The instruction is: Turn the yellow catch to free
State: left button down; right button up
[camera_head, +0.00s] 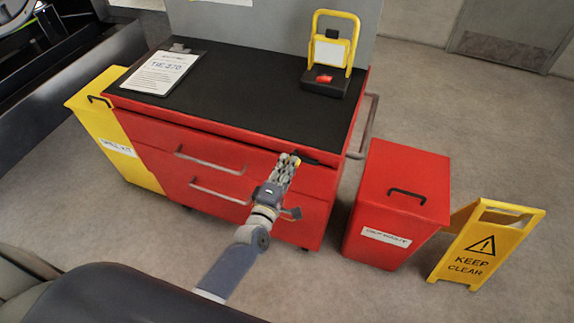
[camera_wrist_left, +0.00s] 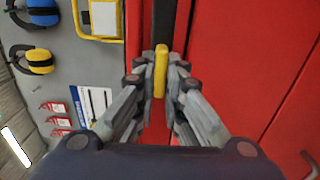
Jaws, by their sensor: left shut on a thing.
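The yellow catch (camera_wrist_left: 160,72) is a small upright bar in the left wrist view, at the edge of the red tool cabinet (camera_head: 300,205). My left gripper (camera_wrist_left: 162,80) is shut on the catch, with a fingertip on each side of it. In the head view my left gripper (camera_head: 289,160) reaches the upper right of the cabinet's front, just below the black top. There only a speck of yellow shows at the fingertips. The rest of the catch is hidden behind the fingers. My right gripper does not show.
On the black top (camera_head: 240,90) are a clipboard (camera_head: 165,70) and a yellow frame on a black base (camera_head: 325,82). A yellow bin (camera_head: 125,140) stands left of the cabinet. A red bin (camera_head: 390,210) and a yellow floor sign (camera_head: 485,245) stand to the right.

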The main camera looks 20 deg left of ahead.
pick_arm(q)
jog(key=c, duration=1.7)
grip_release()
jog(key=s, duration=1.2)
jog(key=shift+a, duration=0.25)
